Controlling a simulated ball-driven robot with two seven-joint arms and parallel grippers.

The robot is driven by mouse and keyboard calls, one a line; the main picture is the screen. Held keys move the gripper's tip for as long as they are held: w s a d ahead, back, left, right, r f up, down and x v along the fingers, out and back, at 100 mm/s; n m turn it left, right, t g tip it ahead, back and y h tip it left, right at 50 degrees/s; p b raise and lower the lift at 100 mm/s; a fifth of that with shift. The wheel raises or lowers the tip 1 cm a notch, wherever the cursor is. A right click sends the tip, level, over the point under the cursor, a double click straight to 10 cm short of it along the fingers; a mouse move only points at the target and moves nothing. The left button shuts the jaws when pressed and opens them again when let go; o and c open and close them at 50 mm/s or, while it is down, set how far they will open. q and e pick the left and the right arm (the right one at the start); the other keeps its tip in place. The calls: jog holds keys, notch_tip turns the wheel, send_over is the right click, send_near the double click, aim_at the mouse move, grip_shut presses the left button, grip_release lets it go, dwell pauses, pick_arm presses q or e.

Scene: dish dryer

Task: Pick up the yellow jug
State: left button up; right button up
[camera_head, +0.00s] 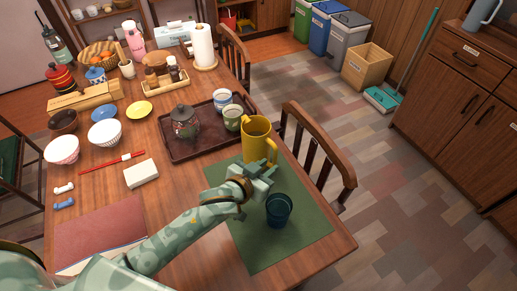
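The yellow jug (257,138) stands upright on the green placemat (268,250) near the right edge of the wooden table. Its handle faces toward the lower right. My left gripper (264,176) is just in front of the jug's lower part, near the handle. The fingers are small and overlap the jug's base in this view, so I cannot tell whether they touch it or how far apart they are. My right gripper is not in view.
A white block (141,173) lies left. A chair (318,153) is beside the table.

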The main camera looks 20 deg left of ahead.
aim_at(274, 162)
pick_arm(q)
jog(key=shift+x, duration=0.8)
jog(key=shift+w+d+f+b, duration=0.1)
jog(key=shift+w+f+b, duration=0.25)
jog(key=shift+w+b, duration=0.15)
jog(key=b+x, duration=0.1)
jog(key=x, duration=0.1)
jog(key=b+x, duration=0.1)
jog(key=x, duration=0.1)
jog(key=shift+s+f, duration=0.1)
jog(key=shift+f, duration=0.15)
jog(key=shift+w, duration=0.4)
jog(key=shift+r, duration=0.1)
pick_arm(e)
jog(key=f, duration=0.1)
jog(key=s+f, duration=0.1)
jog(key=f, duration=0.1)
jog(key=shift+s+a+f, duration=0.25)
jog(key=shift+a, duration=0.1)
pick_arm(q)
jog(key=shift+c, duration=0.2)
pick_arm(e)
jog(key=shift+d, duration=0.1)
pick_arm(q)
grip_shut()
